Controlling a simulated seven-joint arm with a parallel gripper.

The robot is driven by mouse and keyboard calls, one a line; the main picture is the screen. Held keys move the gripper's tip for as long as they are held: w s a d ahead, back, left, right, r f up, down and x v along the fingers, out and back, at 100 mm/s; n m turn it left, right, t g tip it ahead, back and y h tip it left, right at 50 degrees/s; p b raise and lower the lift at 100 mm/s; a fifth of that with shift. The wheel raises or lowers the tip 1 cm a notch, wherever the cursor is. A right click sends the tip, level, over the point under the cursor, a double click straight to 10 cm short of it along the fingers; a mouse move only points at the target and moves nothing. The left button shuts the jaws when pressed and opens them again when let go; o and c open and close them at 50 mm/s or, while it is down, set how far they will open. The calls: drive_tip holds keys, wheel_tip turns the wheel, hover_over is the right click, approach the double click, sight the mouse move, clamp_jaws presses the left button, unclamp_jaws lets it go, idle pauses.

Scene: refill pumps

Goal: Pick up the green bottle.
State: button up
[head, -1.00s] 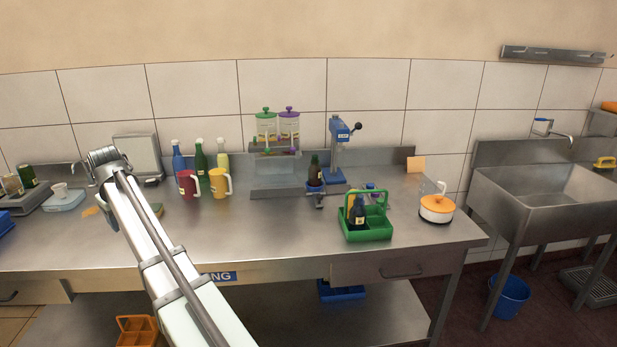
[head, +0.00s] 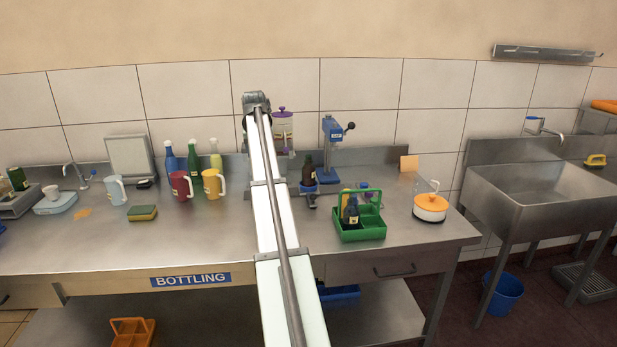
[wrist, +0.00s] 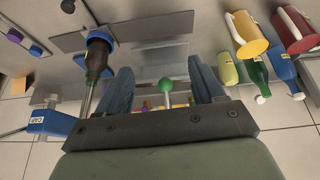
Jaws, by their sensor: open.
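The green bottle (head: 195,160) stands upright on the steel bench in the head view. A blue bottle (head: 171,162) stands to its left and a yellow-green bottle (head: 216,156) to its right. The wrist view is inverted and shows the green bottle (wrist: 257,75) right of the fingers, between the other two bottles. My gripper (wrist: 161,88) is open and apart from the green bottle. A green knob shows between its fingers, with nothing held. In the head view my arm hides the gripper.
Red (head: 181,185) and yellow (head: 213,184) mugs stand before the bottles. The dispenser (head: 283,130) is partly hidden by my arm. A brown bottle (head: 308,171) stands at the blue capping press (head: 333,135). A green crate (head: 362,232) stands further right.

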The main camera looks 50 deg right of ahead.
drive_tip(key=s+d+r+m, duration=0.1)
drive_tip(key=s+d+m, duration=0.1)
drive_tip(key=s+d, duration=0.35)
drive_tip(key=s+d+r+m, duration=0.1)
drive_tip(key=s+d+r, duration=0.15)
drive_tip(key=d, duration=0.65)
drive_tip(key=g, duration=0.1)
approach(309, 157)
drive_tip(key=x, duration=1.1)
drive_tip(key=shift+w+d+r, duration=0.15)
drive_tip(key=shift+w+d, duration=0.05)
drive_tip(key=shift+w, duration=0.15)
clamp_jaws()
